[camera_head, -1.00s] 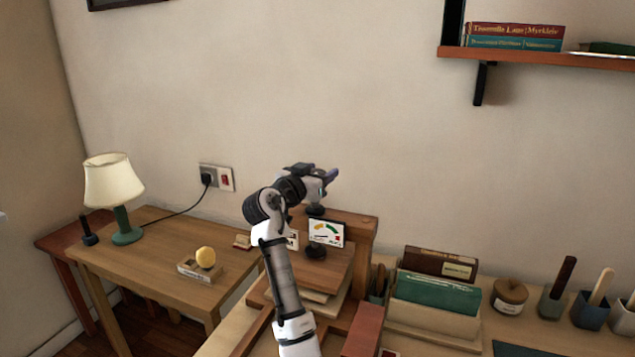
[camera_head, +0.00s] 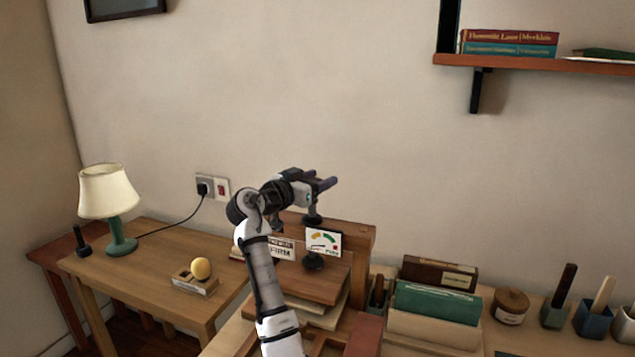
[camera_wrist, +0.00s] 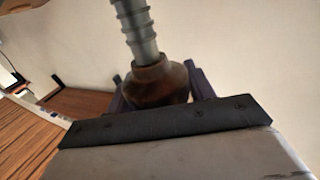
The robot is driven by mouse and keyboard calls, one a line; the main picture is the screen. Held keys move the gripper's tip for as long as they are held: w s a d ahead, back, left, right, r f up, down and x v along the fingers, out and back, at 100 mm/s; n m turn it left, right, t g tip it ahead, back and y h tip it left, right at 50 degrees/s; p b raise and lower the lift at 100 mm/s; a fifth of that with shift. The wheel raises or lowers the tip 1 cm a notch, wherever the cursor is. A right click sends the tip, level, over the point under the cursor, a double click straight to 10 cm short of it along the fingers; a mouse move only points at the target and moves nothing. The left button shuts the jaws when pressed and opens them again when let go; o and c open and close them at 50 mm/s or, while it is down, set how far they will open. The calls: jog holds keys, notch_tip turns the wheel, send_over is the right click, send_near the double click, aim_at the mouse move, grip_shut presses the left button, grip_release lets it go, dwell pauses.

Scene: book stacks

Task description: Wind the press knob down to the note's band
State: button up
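The press has a wooden crossbar (camera_head: 350,233) and a dark screw foot (camera_head: 313,260) over stacked boards (camera_head: 318,283). A gauge card (camera_head: 323,241) with coloured bands stands on its front; the pointer is too small to read. A note (camera_head: 281,249) ending in "FIRM" stands left of it, partly behind my arm. In the wrist view, the brown rounded knob (camera_wrist: 158,84) on a grey threaded screw (camera_wrist: 137,28) sits between my dark fingers, which show on both sides. Whether they touch it is unclear.
A side table at left holds a green lamp (camera_head: 121,240) and a yellow ball (camera_head: 201,268) on a small block. Books (camera_head: 437,302), a lidded jar (camera_head: 510,306) and tool holders stand right of the press. A wall shelf (camera_head: 535,63) is at upper right.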

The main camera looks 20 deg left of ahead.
jog(key=o, duration=0.4)
jog(key=shift+s+r, duration=0.1)
jog(key=shift+c, duration=0.2)
jog(key=shift+s+a+f, duration=0.15)
jog(key=shift+s+f, duration=0.05)
jog(key=b+v, duration=0.3)
jog(key=v, duration=1)
jog(key=shift+b, duration=0.35)
jog(key=shift+s+a, duration=0.1)
jog(key=shift+s, duration=0.05)
